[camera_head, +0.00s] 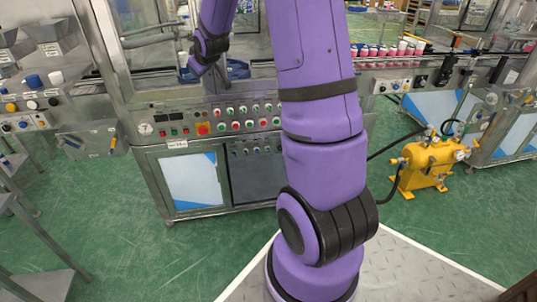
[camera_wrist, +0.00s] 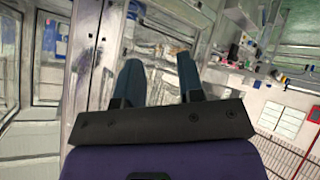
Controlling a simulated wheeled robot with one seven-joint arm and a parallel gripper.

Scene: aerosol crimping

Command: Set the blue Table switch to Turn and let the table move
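The steel control panel (camera_head: 178,130) of the crimping machine shows in the head view, left of my arm's column. It carries rows of small red, green and dark buttons and knobs, and a red emergency stop (camera_head: 203,129) on a yellow plate. I cannot make out a blue Table switch; the knobs are too small, and my arm hides part of the panel's right side. My gripper (camera_wrist: 158,68) shows in the wrist view with its two blue-grey fingers apart and nothing between them. In the head view my wrist hangs in front of the machine's window, above the panel.
A cabinet with a pale blue door (camera_head: 192,181) stands below the panel. A yellow pump unit (camera_head: 428,165) with black hoses stands on the green floor at right. A conveyor with pink-and-white cans (camera_head: 385,51) is at back right. Steel bins and a side panel (camera_head: 22,122) stand at left.

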